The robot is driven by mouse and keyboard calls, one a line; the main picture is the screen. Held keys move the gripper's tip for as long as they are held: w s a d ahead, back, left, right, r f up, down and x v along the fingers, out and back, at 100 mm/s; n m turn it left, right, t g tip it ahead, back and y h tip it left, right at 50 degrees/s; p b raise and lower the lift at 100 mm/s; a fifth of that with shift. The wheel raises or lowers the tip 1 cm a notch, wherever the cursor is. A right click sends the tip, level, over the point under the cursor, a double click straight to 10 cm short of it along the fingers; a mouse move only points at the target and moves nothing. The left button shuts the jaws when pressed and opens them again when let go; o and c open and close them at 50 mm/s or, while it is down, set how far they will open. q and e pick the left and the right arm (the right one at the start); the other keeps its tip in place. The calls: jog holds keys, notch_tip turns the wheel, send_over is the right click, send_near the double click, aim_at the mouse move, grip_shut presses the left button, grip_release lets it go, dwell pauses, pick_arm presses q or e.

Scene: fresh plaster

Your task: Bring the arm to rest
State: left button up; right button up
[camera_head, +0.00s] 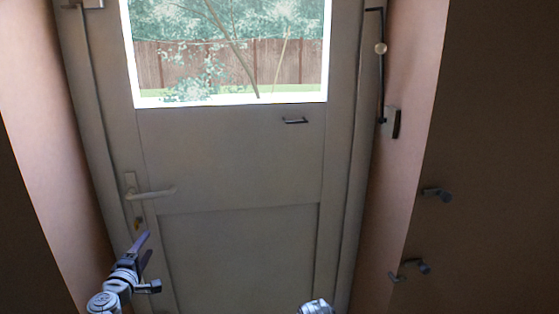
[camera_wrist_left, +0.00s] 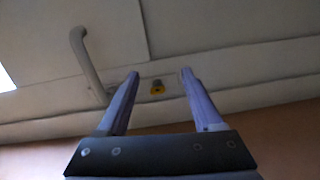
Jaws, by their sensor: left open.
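My left gripper (camera_head: 143,248) is at the lower left of the head view, in front of the door and below its lever handle (camera_head: 155,192). In the left wrist view my left gripper (camera_wrist_left: 160,74) has its two purple fingers spread apart with nothing between them. The lock cylinder (camera_wrist_left: 157,88), yellowish, shows beyond the gap between the fingertips. The lever handle (camera_wrist_left: 88,62) is to the left of the fingers there, apart from them. My right gripper is not in view; only a rounded piece of my other arm shows at the bottom edge of the head view.
A pale door (camera_head: 235,155) with a window (camera_head: 230,50) fills the middle and appears closed. A small dark bracket (camera_head: 295,120) is below the window. Wall hooks (camera_head: 437,193) are on the dark wall at the right. The pinkish side walls flank the door frame.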

pick_arm(q)
jog(key=d+f+m+g+h, duration=0.3)
jog(key=d+f+m, duration=0.1)
jog(key=d, duration=0.5)
jog(key=s+d+f+m+g+h, duration=0.1)
jog(key=d+f+m+g+h, duration=0.3)
jog(key=d, duration=0.6)
jog(key=d+f+m+g+h, duration=0.1)
jog(key=d+f+m, duration=0.3)
jog(key=d, duration=0.5)
jog(key=s+d+f+m+g+y, duration=0.3)
jog(key=s+d+f+m+g, duration=0.15)
jog(key=s, duration=0.45)
jog(key=s+d+f+m+g+y, duration=0.4)
jog(key=s+d+m+g, duration=0.15)
jog(key=s, duration=0.25)
notch_tip(320, 180, up, 18)
jog(key=s+a+p, duration=0.1)
jog(key=p, duration=1.7)
jog(key=shift+r+p, duration=0.15)
jog(key=shift+p, duration=0.15)
jog(key=shift+a, duration=0.1)
